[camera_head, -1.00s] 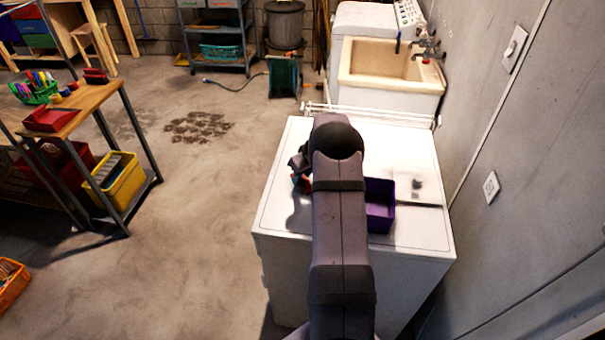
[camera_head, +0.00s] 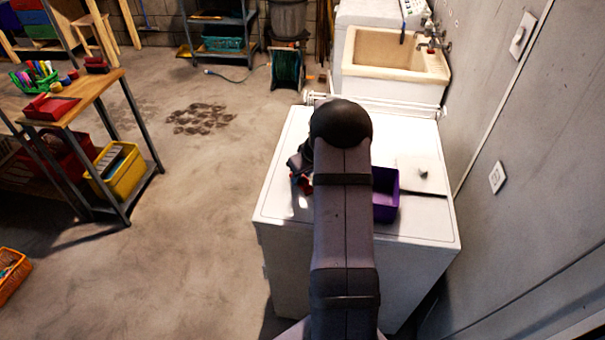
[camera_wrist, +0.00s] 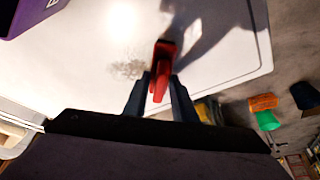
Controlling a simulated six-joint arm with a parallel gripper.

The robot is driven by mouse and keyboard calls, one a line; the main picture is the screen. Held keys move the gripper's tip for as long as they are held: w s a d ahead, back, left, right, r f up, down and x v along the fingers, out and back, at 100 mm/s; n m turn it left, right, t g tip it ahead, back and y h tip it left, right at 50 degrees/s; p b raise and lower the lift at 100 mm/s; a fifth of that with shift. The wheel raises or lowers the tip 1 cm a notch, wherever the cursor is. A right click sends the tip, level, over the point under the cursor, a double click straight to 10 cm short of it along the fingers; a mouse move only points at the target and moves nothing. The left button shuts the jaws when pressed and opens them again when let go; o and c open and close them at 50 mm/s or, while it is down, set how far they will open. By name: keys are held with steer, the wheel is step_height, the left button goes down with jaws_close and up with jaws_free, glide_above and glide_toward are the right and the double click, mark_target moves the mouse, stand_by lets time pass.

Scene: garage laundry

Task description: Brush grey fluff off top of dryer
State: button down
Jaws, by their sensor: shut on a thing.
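The white dryer (camera_head: 281,190) stands in front of me, its flat top mostly clear. Grey fluff (camera_wrist: 128,69) lies on the dryer top in the wrist view, as a thin patch left of my fingertips. My gripper (camera_wrist: 160,88) is shut on a red brush (camera_wrist: 164,53), of which a narrow red part shows between the fingers. I cannot tell whether the brush touches the top. In the head view my arm covers the middle of the dryer, and a bit of red shows at its left side. The fluff cannot be made out there.
A purple bin (camera_head: 386,196) stands on the dryer, right of my arm. A white rack (camera_head: 405,109) lies along the back edge, before the sink (camera_head: 378,52). The wall is close on the right; floor is open left.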

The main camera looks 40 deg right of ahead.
steer(key=shift+s+a+f, duration=0.15)
steer(key=shift+s+a, duration=0.3)
steer(key=shift+s, duration=0.05)
steer(key=shift+s+d+b, duration=0.45)
steer(key=shift+b, duration=0.2)
steer(key=shift+w+d+r, duration=0.15)
steer(key=shift+w+d, duration=0.55)
steer(key=shift+w, duration=0.05)
steer(key=shift+w+d+r, duration=0.1)
steer(key=shift+w+d, duration=0.6)
steer(key=shift+w+d+f, duration=0.15)
steer(key=shift+w+d, duration=1.15)
steer(key=shift+w+d, duration=1.35)
